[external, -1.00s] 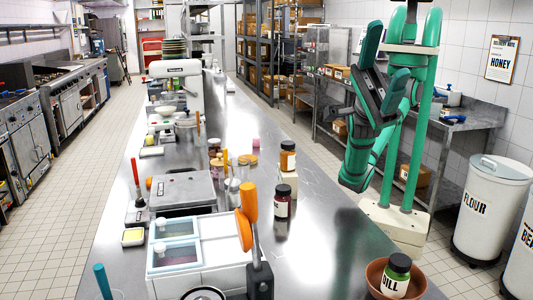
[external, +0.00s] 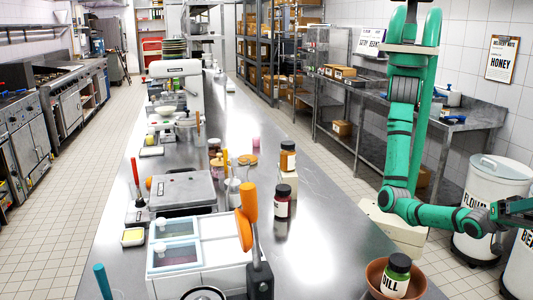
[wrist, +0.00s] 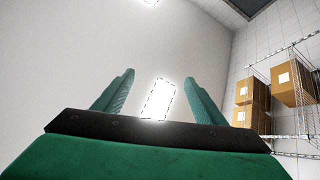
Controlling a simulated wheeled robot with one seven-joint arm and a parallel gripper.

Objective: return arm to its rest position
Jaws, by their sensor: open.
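My green arm hangs beside its column on the right of the external view, bent at the elbow, its forearm reaching toward the right edge over the floor. My gripper (wrist: 160,95) shows in the wrist view with its two teal fingers spread wide apart and nothing between them. In the external view the gripper end is cut off by the right edge. The wrist view faces a pale wall or ceiling with bright light panels. The arm is clear of the steel counter (external: 330,235).
Jars stand mid-counter, including a dark-lidded one (external: 282,205). The flour bin (external: 500,185) and another white bin (external: 520,265) are close to my forearm. Shelved boxes (wrist: 253,95) show in the wrist view.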

